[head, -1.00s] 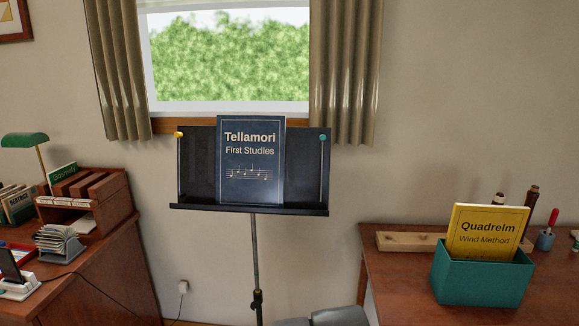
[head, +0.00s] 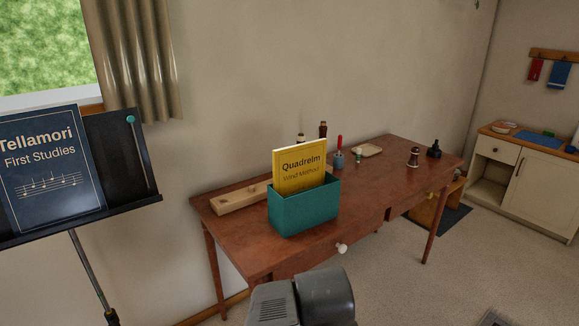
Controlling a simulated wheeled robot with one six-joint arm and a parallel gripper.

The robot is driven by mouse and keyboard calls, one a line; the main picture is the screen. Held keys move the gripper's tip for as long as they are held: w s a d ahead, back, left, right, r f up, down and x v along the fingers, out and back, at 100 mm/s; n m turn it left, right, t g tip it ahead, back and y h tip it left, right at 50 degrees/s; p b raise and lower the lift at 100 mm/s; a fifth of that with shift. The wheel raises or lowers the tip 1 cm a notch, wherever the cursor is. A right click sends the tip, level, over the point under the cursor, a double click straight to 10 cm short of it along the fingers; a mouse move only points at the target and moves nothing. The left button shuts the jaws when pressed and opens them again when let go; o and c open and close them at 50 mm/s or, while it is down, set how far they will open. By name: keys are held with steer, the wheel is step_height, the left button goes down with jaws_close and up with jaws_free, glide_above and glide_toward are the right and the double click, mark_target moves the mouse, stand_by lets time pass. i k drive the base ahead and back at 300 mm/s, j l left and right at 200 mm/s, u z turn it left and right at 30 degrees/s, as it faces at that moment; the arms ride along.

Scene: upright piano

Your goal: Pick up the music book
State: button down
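Two music books are in the head view. A dark blue book titled "Tellamori First Studies" (head: 45,168) stands upright on the black music stand (head: 127,150) at the left, partly cut off by the picture's edge. A yellow book titled "Quadrelm Wind Method" (head: 300,170) stands in a teal box (head: 306,208) on the wooden table (head: 262,250); its lower part is hidden by the box. A grey part of my arm shows at the bottom middle, in front of the table. My gripper's fingers are not in view.
A pale wooden block (head: 238,199) lies left of the box. Behind and right are dark bottle-like pieces, a small pot with a red-handled tool (head: 339,155) and a shallow dish (head: 368,150). A white cabinet (head: 530,180) stands far right.

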mark_target(49, 179)
steer(key=z, duration=0.2)
steer(key=u, duration=1.35)
